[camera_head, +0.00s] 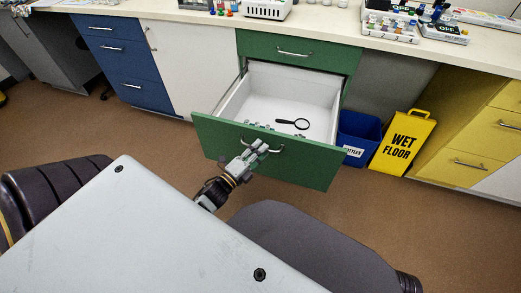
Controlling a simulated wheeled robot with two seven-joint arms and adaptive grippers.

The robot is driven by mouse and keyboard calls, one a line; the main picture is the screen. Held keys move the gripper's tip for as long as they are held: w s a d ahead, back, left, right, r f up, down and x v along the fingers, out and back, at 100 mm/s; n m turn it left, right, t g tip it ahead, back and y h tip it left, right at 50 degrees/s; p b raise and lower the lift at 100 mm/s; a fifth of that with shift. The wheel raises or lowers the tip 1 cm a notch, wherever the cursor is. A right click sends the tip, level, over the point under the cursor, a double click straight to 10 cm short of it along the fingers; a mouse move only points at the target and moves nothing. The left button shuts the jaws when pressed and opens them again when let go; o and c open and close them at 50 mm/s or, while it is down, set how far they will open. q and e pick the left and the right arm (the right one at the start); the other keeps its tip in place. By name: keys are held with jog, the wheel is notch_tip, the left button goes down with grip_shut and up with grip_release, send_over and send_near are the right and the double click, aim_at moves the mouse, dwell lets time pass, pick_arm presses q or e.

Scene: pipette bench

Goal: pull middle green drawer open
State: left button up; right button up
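The middle green drawer (310,165) stands well open, its front panel far out from the cabinet and its white inside showing. A black magnifying glass (300,124) lies on its floor. A few small items lie just behind the front panel, partly hidden. My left gripper (261,146) is at the drawer's metal handle (278,150), with its fingers closed about the bar. The fingers cover part of the handle. My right gripper is not in view.
The upper green drawer (320,57) is shut. A blue bin (356,132) and a yellow wet floor sign (403,143) stand right of the open drawer. Blue drawers (122,66) are at left, yellow drawers (490,132) at right. Brown floor (140,140) is clear at left.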

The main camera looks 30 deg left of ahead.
pick_arm(q)
jog(key=shift+w, duration=0.4)
grip_shut()
